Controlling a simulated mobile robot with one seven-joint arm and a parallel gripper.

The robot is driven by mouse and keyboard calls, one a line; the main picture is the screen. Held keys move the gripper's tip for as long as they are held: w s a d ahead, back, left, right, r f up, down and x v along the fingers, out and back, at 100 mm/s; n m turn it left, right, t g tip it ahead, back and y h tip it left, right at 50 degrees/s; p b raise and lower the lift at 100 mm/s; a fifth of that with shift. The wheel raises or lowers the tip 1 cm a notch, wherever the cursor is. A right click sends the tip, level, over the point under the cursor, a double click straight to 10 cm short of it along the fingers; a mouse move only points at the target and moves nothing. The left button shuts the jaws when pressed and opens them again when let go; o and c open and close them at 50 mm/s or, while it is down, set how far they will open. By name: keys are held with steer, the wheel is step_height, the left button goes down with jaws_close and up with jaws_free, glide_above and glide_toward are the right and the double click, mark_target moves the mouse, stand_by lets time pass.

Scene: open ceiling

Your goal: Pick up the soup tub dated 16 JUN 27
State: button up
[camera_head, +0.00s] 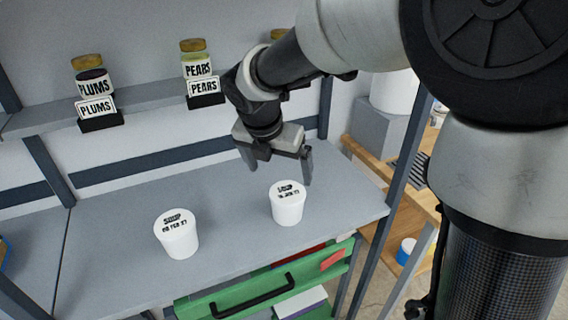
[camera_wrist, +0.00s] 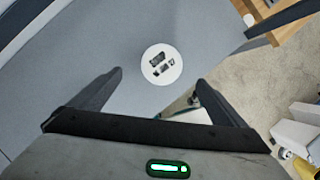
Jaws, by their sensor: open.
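Two white soup tubs stand upright on the grey worktop (camera_head: 110,265). The right tub (camera_head: 287,207) has lid print that looks like 16 JUN 27, though the small letters are hard to read. The left tub (camera_head: 177,237) seems to read FEB 27. My gripper (camera_head: 280,172) is open and empty, above and slightly behind the right tub in the head view. In the wrist view, one tub's round lid (camera_wrist: 161,66) lies just beyond and between my two fingertips, with its print too blurred to read. The gripper is not touching a tub.
A shelf behind holds jars labelled PLUMS (camera_head: 95,90) and PEARS (camera_head: 198,70). Below the worktop's front edge, a green drawer (camera_head: 235,300) with a black handle stands partly open. A dark post (camera_head: 405,150) rises at the right. Worktop between the tubs is clear.

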mark_target(290, 198)
steer(key=b+x, duration=0.1)
steer(key=x, duration=0.4)
steer(key=b+x, duration=0.1)
steer(key=x, duration=0.5)
steer(key=b+x, duration=0.2)
steer(key=x, duration=0.3)
steer(key=shift+s+d+f, duration=0.2)
steer(key=shift+d+f, duration=0.05)
steer(key=c, duration=1.4)
steer(key=shift+r, duration=0.1)
steer(key=shift+c, duration=0.6)
steer(key=shift+r, duration=0.1)
